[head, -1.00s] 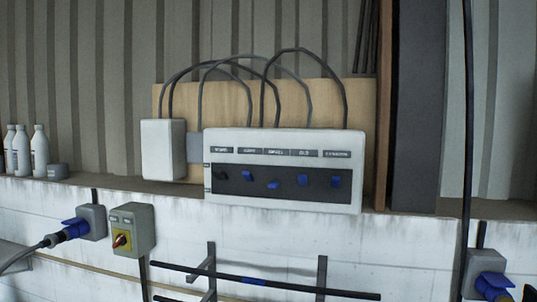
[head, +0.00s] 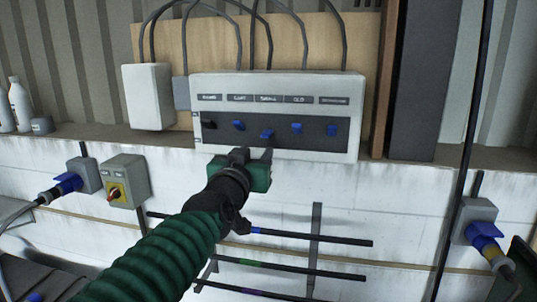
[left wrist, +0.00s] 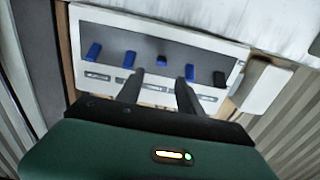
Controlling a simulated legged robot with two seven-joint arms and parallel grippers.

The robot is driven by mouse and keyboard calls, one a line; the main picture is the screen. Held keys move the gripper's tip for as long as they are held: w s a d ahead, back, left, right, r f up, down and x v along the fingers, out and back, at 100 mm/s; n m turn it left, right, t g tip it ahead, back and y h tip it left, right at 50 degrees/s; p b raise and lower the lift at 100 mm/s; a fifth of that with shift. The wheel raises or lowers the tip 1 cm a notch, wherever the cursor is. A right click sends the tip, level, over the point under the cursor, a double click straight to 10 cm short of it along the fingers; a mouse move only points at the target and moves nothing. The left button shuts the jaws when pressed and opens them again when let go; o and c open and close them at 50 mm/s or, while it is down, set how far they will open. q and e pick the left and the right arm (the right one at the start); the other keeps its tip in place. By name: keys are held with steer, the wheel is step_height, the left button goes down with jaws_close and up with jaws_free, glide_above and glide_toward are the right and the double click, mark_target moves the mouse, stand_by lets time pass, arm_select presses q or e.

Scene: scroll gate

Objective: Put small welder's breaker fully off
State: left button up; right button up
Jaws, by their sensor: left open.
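The white breaker panel (head: 275,88) on the wall has a dark strip with a row of switches under small labels. The small welder's breaker (head: 266,134) is the blue middle switch, under a label that seems to read "SMALL". It sits lower than the blue switches beside it. My left gripper (head: 257,156) is open and empty just below and in front of it. In the left wrist view, which shows the panel upside down, the breaker (left wrist: 161,60) lies beyond the gap between the open fingertips (left wrist: 160,78), apart from them. My right gripper is not seen.
Neighbouring blue switches (head: 238,125) and (head: 297,128) stand close on both sides, with a black switch (head: 209,125) at the left end. A grey box with a red-yellow rotary switch (head: 124,181) and horizontal bars (head: 310,238) are below. A ledge runs under the panel.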

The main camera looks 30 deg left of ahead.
mark_target(265, 136)
arm_select(q)
steer(key=p+x, duration=0.1)
steer(key=x, duration=0.3)
steer(key=p+x, duration=0.1)
steer(key=x, duration=0.3)
steer(key=p+x, duration=0.1)
steer(key=x, duration=0.2)
steer(key=shift+w+a+r, duration=0.3)
steer(key=shift+a+r, duration=0.05)
steer(key=shift+a, duration=0.15)
steer(key=shift+w+d+f, duration=0.1)
steer(key=shift+w+d, duration=0.05)
steer(key=shift+w, duration=0.2)
steer(key=shift+d, duration=0.2)
steer(key=shift+s+a, duration=0.1)
steer(key=shift+s, duration=0.05)
steer(key=shift+c, duration=1.1)
steer(key=shift+a, duration=0.25)
steer(key=c, duration=0.5)
steer(key=shift+c, duration=1)
steer(key=shift+d, duration=0.1)
jaws_close()
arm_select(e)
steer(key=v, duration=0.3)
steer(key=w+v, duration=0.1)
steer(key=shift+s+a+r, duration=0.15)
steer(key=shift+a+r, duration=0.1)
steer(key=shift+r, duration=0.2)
